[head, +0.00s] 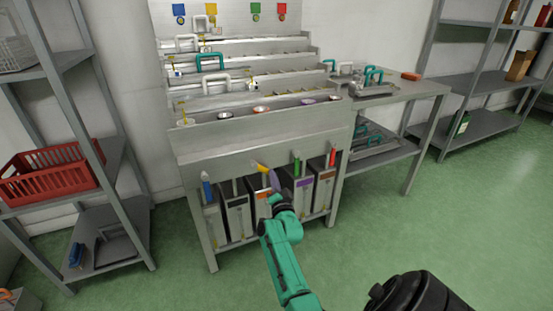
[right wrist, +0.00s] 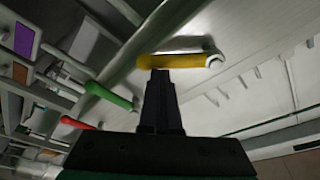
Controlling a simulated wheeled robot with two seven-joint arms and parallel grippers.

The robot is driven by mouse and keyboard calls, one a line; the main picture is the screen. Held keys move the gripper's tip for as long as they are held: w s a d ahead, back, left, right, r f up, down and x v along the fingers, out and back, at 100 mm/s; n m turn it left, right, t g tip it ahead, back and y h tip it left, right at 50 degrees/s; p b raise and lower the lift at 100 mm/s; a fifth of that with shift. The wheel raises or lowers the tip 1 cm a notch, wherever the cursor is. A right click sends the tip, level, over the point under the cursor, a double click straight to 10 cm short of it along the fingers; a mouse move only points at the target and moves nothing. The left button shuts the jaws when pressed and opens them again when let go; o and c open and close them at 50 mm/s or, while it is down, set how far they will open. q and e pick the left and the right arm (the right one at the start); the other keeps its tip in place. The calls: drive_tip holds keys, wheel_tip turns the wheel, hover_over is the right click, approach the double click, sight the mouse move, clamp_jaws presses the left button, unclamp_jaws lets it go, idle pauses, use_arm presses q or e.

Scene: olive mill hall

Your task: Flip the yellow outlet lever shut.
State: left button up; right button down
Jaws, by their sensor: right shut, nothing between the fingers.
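The yellow outlet lever (head: 261,167) is on the front of the steel stepped bench. In the head view it slants nearly sideways, while the blue lever (head: 206,188), green lever (head: 296,167) and red lever (head: 332,157) stand near upright. My right gripper (head: 280,198) is just below and to the right of the yellow lever. In the right wrist view the fingers (right wrist: 160,74) are shut and empty, with their tips right at the yellow lever (right wrist: 178,61); I cannot tell whether they touch. My left gripper is out of view.
Several steel bins (head: 237,215) stand below the levers. The green lever (right wrist: 112,97) and red lever (right wrist: 78,123) show in the wrist view. A shelf with a red crate (head: 52,174) is at left; green floor is clear in front.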

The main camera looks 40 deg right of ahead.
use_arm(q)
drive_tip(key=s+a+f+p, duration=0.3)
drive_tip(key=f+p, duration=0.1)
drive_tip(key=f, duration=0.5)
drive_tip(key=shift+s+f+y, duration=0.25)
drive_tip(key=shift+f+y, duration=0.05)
use_arm(e)
drive_tip(key=shift+w+a+f+m+g, duration=0.35)
drive_tip(key=shift+a+m, duration=0.3)
drive_tip(key=shift+m, duration=0.6)
drive_tip(key=shift+w+a+f+m+g, duration=0.15)
drive_tip(key=shift+a+f+m+g, duration=0.45)
drive_tip(key=shift+m, duration=0.7)
drive_tip(key=shift+w+a+f+m+g, duration=0.2)
drive_tip(key=shift+a+m, duration=0.55)
drive_tip(key=shift+m, duration=0.5)
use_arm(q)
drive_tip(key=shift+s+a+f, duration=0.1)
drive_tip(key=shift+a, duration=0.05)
use_arm(e)
drive_tip(key=shift+w+a, duration=0.1)
drive_tip(key=shift+w, duration=0.05)
